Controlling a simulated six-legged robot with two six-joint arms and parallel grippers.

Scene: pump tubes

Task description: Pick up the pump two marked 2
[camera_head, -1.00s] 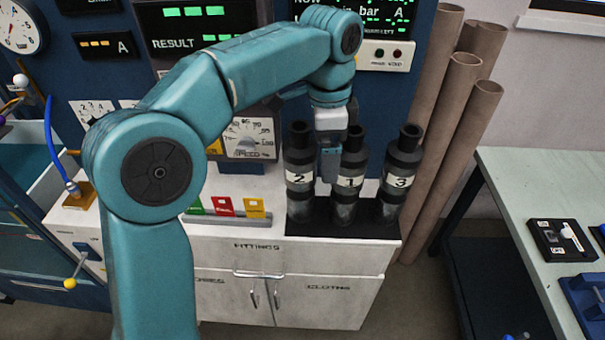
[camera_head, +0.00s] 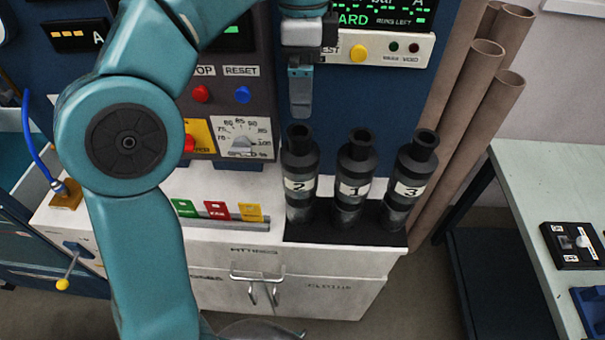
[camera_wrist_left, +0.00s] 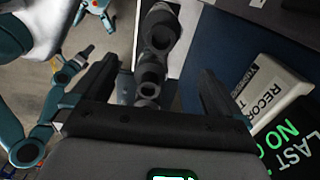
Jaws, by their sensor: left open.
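Pump two (camera_head: 300,186), a dark cylinder with a narrow neck and a white label marked 2, stands upright at the left end of a row of three in a black rack (camera_head: 330,233). Pump 1 (camera_head: 353,188) and pump 3 (camera_head: 408,190) stand to its right. My left gripper (camera_head: 300,105) is above pump two, pointing down, apart from it and empty. In the left wrist view its fingers (camera_wrist_left: 155,90) are spread, with the dark pumps (camera_wrist_left: 160,32) in line between and beyond them; their numbers cannot be read there. My right gripper is not in view.
Behind the rack is a panel with buttons, a dial (camera_head: 242,140) and a display. Green, red and yellow cards (camera_head: 217,210) stand left of the pumps. Brown tubes (camera_head: 470,130) lean at the right. A pale table (camera_head: 545,180) is further right.

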